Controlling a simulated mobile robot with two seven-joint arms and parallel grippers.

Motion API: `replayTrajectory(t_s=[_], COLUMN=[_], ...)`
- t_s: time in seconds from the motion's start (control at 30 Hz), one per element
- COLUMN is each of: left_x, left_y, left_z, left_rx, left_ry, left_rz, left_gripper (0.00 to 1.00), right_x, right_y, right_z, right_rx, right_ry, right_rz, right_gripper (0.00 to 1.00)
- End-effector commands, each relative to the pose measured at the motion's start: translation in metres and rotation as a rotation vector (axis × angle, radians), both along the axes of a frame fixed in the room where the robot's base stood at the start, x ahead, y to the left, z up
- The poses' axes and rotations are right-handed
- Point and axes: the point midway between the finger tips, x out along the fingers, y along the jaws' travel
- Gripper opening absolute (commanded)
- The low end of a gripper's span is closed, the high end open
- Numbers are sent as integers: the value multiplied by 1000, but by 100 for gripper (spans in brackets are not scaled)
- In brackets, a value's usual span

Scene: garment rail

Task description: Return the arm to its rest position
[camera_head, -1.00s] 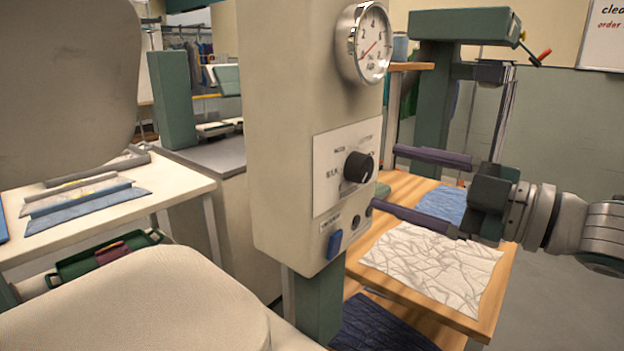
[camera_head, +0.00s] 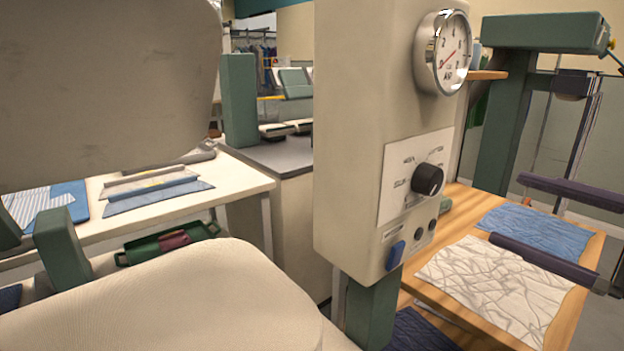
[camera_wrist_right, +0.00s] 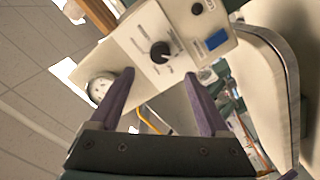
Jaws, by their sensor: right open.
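My right gripper (camera_head: 506,208) is at the right of the head view, with its two long purple fingers apart and nothing between them. Its body and my right arm are cut off by the right edge. In the head view the lower finger passes in front of a wrinkled white cloth (camera_head: 490,290) on a wooden table. The right wrist view also shows the open, empty fingers (camera_wrist_right: 159,75), with the control panel (camera_wrist_right: 155,45) beyond them. My left gripper is not in view.
A beige column with a dial gauge (camera_head: 443,52) and a knob panel (camera_head: 416,180) stands mid-view. Right of it is the wooden table (camera_head: 568,335) with a blue cloth (camera_head: 535,230). A padded press (camera_head: 190,300) and a white table (camera_head: 120,228) are at left.

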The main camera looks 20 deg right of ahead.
Motion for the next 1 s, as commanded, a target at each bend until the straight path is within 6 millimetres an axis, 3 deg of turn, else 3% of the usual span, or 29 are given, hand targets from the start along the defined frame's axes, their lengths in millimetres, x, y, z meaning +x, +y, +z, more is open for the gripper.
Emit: replayTrajectory(t_s=[0.17,0.33,0.43,0.6,0.73,0.97,1.0], left_x=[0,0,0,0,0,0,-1], left_y=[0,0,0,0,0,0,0], left_z=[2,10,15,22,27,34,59], left_rx=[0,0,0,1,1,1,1], left_ry=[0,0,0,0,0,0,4], left_rz=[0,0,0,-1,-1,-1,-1], left_gripper=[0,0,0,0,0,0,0], right_x=[1,-2,-16,-61,-103,-176,-176], right_y=[4,20,37,72,100,145,143], right_z=[-8,-43,-68,-96,-102,-88,-62], right_rx=[24,112,177,272,322,376,369], right_ry=[45,250,431,758,987,1338,1339], right_rz=[-48,-240,-375,-561,-653,-739,-743], right_gripper=[80,80,80,80,80,80,80])
